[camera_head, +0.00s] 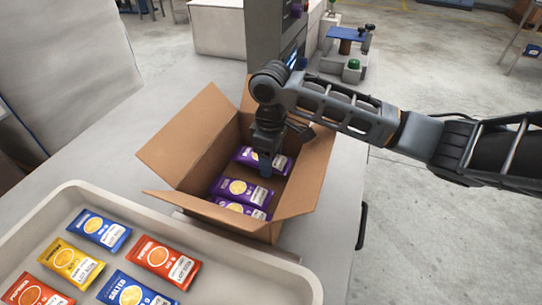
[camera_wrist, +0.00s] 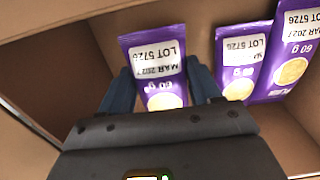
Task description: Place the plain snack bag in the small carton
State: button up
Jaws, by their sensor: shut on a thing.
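My gripper (camera_head: 265,160) reaches down inside the open small carton (camera_head: 185,135). In the wrist view, my gripper (camera_wrist: 161,88) has its blue fingers on both sides of a purple snack bag (camera_wrist: 155,45), shut on it. Its white label reads LOT 5726 and MAR 2027. The held bag (camera_head: 250,156) also shows in the head view, partly hidden by the gripper, near the carton's far end. Two more purple bags (camera_head: 235,187) lie nearer in the carton; they also show in the wrist view (camera_wrist: 238,75). Flavour names on the purple bags are too small to read.
A beige tray (camera_head: 60,200) at the lower left holds several blue, yellow and red-orange bags. The carton's flaps stand spread outward. A grey machine column (camera_head: 270,35) stands behind the carton. Bare table lies left of the carton.

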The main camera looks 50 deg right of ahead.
jog(key=o, duration=1)
jog(key=shift+o, duration=0.2)
notch_tip(320, 180, up, 13)
